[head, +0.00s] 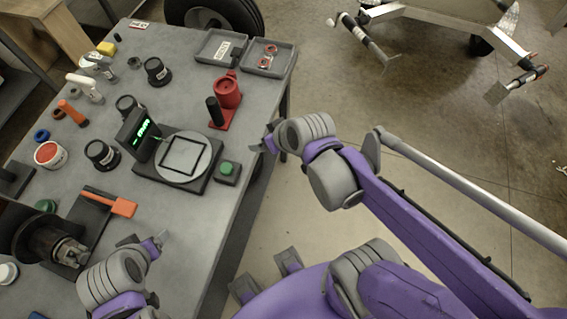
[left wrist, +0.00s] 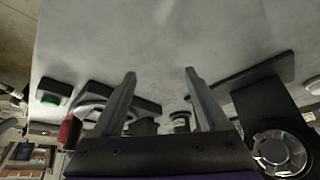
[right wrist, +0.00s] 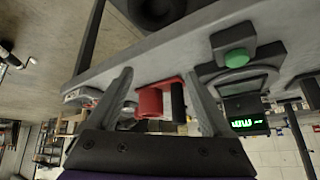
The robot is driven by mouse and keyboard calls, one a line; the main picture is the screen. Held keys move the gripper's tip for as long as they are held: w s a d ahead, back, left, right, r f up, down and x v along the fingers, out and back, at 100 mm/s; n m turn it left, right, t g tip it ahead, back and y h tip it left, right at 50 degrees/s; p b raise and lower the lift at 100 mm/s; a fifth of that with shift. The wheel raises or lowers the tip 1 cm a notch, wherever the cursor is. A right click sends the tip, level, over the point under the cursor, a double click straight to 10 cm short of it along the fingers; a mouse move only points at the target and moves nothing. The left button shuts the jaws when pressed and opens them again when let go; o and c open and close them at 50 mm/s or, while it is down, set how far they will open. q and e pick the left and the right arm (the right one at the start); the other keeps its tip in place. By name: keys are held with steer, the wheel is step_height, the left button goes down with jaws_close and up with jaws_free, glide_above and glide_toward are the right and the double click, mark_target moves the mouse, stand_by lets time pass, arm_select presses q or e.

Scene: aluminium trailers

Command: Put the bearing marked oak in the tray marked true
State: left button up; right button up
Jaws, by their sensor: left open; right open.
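Several dark round parts with white labels stand on the grey bench in the head view: one near the back (head: 155,72), one in the middle (head: 128,107) and one nearer (head: 101,154). Their lettering is too small to read, so I cannot tell which is the oak bearing. Two grey trays sit at the far right corner: a left tray (head: 202,52) with a white label I cannot read, and a right tray (head: 290,52) holding red rings. My left gripper (head: 160,240) is open and empty near the front edge; my right gripper (head: 266,141) is open and empty beyond the right edge.
A scale with a green display (head: 143,135) and round plate (head: 183,158) stands mid-bench, with a green button box (head: 227,173) beside it. A red stand (head: 228,92) is behind. A dark machine (head: 48,238) and orange-handled tool (head: 110,202) lie at left. Small parts crowd the left.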

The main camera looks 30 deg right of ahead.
steer(key=s+f+g+h, duration=0.1)
steer(key=s, duration=0.7)
steer(key=shift+f+g, duration=0.25)
steer(key=shift+g, duration=0.05)
steer(key=shift+w+r+p, duration=0.25)
steer(key=shift+r+p, duration=0.15)
steer(key=shift+r, duration=0.1)
steer(key=shift+s, duration=0.1)
